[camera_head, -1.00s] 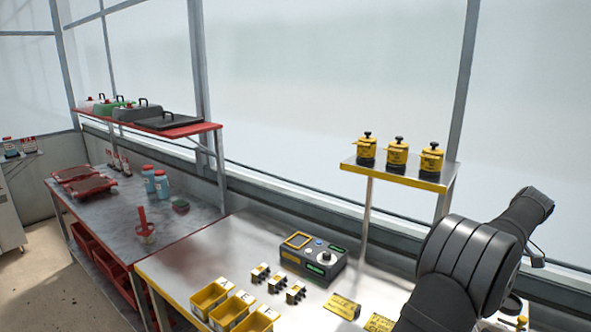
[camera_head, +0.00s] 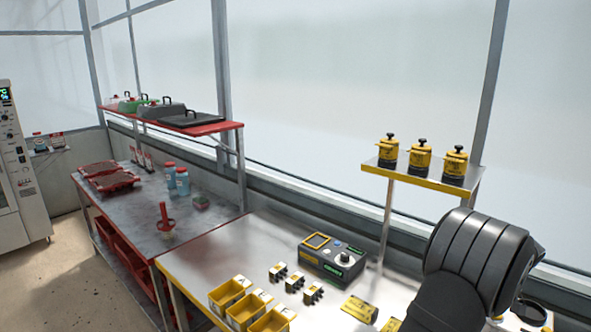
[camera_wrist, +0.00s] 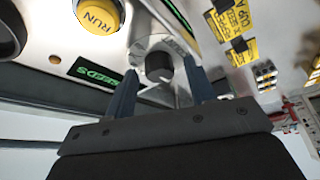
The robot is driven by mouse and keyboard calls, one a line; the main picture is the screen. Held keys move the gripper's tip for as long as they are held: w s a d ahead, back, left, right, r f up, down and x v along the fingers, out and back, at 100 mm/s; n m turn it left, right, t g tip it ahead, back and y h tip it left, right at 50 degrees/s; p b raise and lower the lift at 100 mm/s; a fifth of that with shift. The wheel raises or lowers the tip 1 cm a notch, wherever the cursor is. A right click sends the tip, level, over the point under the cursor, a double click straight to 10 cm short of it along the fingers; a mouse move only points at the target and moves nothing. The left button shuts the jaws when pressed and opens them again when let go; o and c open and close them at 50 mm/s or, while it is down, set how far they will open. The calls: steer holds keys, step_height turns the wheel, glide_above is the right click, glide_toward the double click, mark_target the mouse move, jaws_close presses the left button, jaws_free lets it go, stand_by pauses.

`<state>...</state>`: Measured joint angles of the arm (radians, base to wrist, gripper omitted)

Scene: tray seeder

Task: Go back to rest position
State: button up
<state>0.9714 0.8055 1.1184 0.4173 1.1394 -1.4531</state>
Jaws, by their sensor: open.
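My gripper (camera_wrist: 164,76) shows in the wrist view with its two blue fingers apart and nothing between them. Beyond the fingers is a pale panel with a dark round knob (camera_wrist: 159,66), a yellow RUN button (camera_wrist: 98,15) and a green-lettered SEEDS display (camera_wrist: 95,72). I cannot tell whether the fingers touch the panel. In the head view only a dark part of my arm shows at the lower right; the gripper is outside that view.
A dark control box (camera_head: 333,259), small blocks (camera_head: 295,282) and yellow bins (camera_head: 246,311) stand on the steel bench (camera_head: 240,245). Yellow canisters (camera_head: 420,158) stand on a raised shelf (camera_head: 415,181) near my arm. A red-edged bench (camera_head: 130,215) is further left.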

steer(key=m+h, duration=0.1)
steer(key=m, duration=0.2)
steer(key=m+h, duration=0.1)
steer(key=m, duration=0.2)
steer(key=shift+a, duration=0.2)
steer(key=shift+a+m+g+h, duration=0.15)
steer(key=shift+m+h, duration=0.4)
steer(key=shift+m, duration=0.8)
steer(key=shift+d+m+g+h, duration=0.1)
steer(key=shift+m+g+h, duration=0.3)
steer(key=shift+m, duration=0.95)
steer(key=shift+h, duration=0.25)
steer(key=shift+o, duration=0.4)
steer(key=o, duration=1)
steer(key=s+r+n, duration=0.1)
steer(key=s+n, duration=0.1)
steer(key=s, duration=0.1)
steer(key=s+d+r+n, duration=0.1)
steer(key=s+r+n, duration=0.1)
steer(key=s+d+r+n+y, duration=0.1)
steer(key=s+r+n, duration=0.1)
steer(key=s, duration=0.1)
steer(key=shift+s+d+r, duration=0.25)
steer(key=shift+s, duration=0.05)
steer(key=s+r+n+y, duration=0.2)
steer(key=s+r+n, duration=0.6)
steer(key=s+n, duration=0.25)
steer(key=shift+n+t, duration=0.35)
steer(key=x, duration=1)
steer(key=shift+f, duration=0.1)
